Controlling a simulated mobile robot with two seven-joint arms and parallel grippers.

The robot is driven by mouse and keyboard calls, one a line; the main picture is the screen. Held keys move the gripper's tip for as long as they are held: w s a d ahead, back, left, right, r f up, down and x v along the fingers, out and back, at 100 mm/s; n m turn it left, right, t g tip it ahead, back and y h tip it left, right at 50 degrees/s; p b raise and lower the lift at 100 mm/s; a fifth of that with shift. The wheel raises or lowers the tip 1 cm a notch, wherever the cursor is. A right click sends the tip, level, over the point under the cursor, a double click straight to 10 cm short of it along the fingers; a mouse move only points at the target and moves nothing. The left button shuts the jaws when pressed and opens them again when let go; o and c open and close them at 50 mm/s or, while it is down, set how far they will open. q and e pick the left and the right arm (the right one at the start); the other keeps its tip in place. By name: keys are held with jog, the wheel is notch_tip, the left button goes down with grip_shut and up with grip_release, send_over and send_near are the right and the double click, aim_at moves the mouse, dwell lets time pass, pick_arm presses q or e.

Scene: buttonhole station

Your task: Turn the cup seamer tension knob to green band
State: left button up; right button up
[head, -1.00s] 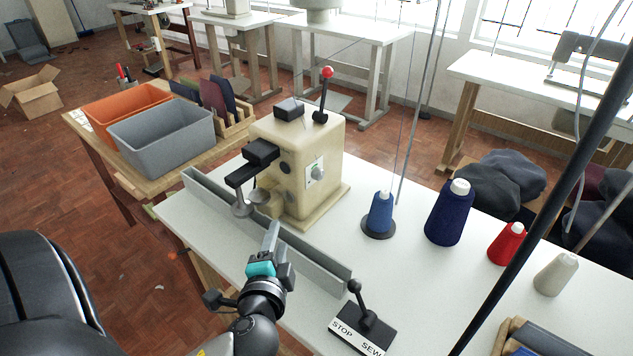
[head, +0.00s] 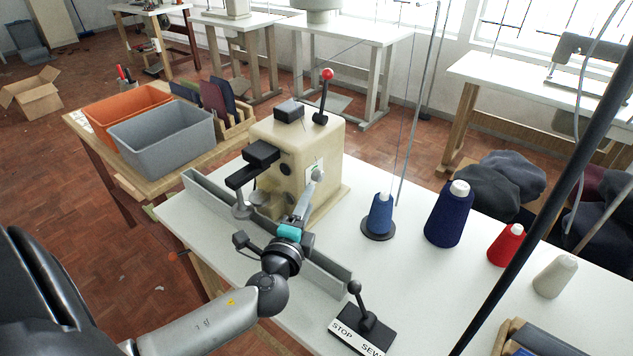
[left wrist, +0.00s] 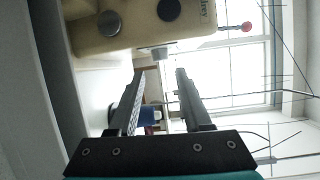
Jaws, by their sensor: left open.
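The cream cup seamer (head: 275,165) stands on the white table. Its grey tension knob (head: 317,174) sticks out of a light dial plate on the front face. The band colours and the knob's pointer cannot be made out. My left gripper (head: 306,194) is open just in front of and below the knob. In the left wrist view the two open fingers (left wrist: 159,74) point at a small grey part (left wrist: 160,52), likely the knob, just past the tips at the machine's lower edge. Nothing is clearly between the fingers. My right gripper is in neither view.
A long grey rail (head: 325,270) runs along the table's front edge, under my left wrist. A black lever with a STOP/SEW plate (head: 358,337) is at front right. A blue thread cone (head: 380,213) stands right of the machine. A dark pole crosses the right side.

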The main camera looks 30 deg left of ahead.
aim_at(317, 180)
pick_arm(q)
jog(key=x, duration=0.7)
jog(key=shift+w+a+b, duration=0.1)
jog(key=shift+w+b, duration=0.2)
grip_shut()
